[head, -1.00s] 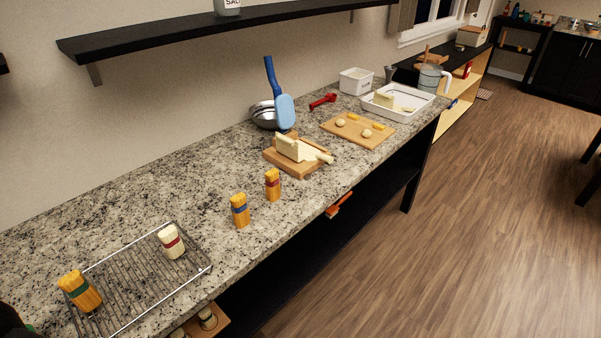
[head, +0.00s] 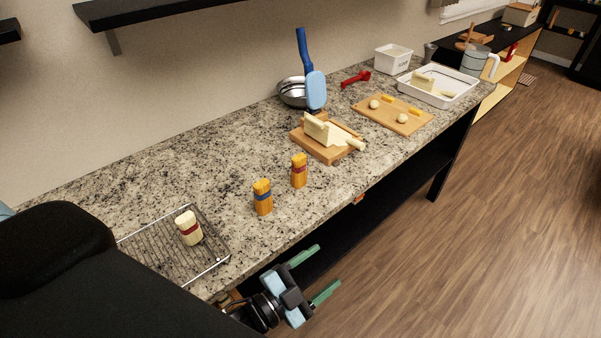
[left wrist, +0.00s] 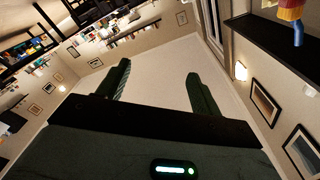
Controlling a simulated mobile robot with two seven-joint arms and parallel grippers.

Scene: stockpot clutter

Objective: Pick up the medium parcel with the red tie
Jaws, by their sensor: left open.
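An orange-yellow bundle with a red tie (head: 299,171) stands upright on the granite counter. Another with a blue tie (head: 262,198) stands beside it, to its left and nearer the front edge. A pale cream bundle with a red band (head: 189,228) sits on the wire rack (head: 152,254). My left gripper (head: 314,273) is open and empty in front of the counter's front edge, below and apart from the bundles. In the left wrist view its two fingers (left wrist: 157,70) are spread with nothing between them. My right gripper is out of view.
Behind the bundles are a cutting board (head: 322,152) with a cream block, a metal bowl (head: 292,92), a blue-handled utensil (head: 306,55) and a white tray (head: 462,92). Open counter lies left of the bundles. A black shelf (head: 130,10) hangs above.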

